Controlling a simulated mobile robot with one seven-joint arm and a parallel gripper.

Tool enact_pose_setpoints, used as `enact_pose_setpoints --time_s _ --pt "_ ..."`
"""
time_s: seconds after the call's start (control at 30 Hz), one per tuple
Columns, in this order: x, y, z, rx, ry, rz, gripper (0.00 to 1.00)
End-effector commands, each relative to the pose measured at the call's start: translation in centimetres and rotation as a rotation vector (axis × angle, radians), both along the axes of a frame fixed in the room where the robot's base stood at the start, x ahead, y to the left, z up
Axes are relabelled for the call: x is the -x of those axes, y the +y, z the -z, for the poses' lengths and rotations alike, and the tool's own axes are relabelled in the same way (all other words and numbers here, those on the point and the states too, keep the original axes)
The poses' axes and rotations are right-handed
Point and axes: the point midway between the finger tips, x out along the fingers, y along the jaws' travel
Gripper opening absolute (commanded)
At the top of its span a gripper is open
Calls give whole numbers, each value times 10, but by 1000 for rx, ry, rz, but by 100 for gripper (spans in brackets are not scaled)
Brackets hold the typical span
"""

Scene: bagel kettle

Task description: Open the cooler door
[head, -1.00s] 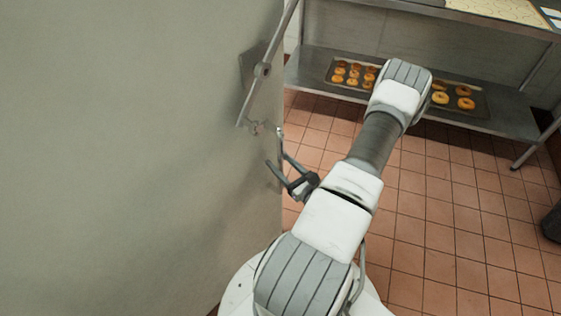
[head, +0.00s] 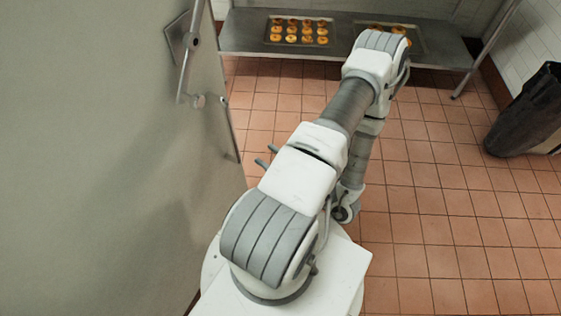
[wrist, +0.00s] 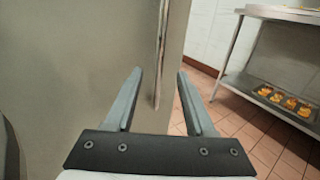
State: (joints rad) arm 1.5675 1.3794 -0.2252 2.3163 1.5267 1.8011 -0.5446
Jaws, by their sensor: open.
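The cooler door (head: 90,150) is a large grey panel filling the left of the head view. Its metal lever handle (head: 187,60) is near its far edge. My gripper (head: 266,156) is right of the door and on the near side of the handle, apart from it; my arm hides most of it. In the wrist view my gripper (wrist: 160,82) is open, with nothing between its fingers. Beyond them is the door (wrist: 85,60), with a narrow metal strip (wrist: 160,45) near its edge. I cannot tell whether the door is ajar.
A metal shelf unit (head: 345,48) stands at the back with trays of bagels (head: 300,32). A dark bin (head: 528,110) is at the right. The tiled floor (head: 440,200) between is clear.

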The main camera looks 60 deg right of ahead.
Motion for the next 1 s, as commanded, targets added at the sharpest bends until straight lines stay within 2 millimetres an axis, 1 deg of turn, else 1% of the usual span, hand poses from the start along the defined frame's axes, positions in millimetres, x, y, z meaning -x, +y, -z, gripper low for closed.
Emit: enact_pose_setpoints --time_s 0.03,0.1,0.2,0.3,0.9,1.0 --pt "9 1 0 -1 1 4 55" --pt "19 2 0 0 1 2 55" --pt "28 3 0 1 1 1 55" --pt "33 4 0 0 0 0 55" --pt "33 4 0 0 0 -1 55" --pt "30 5 -5 9 -2 -24 55"
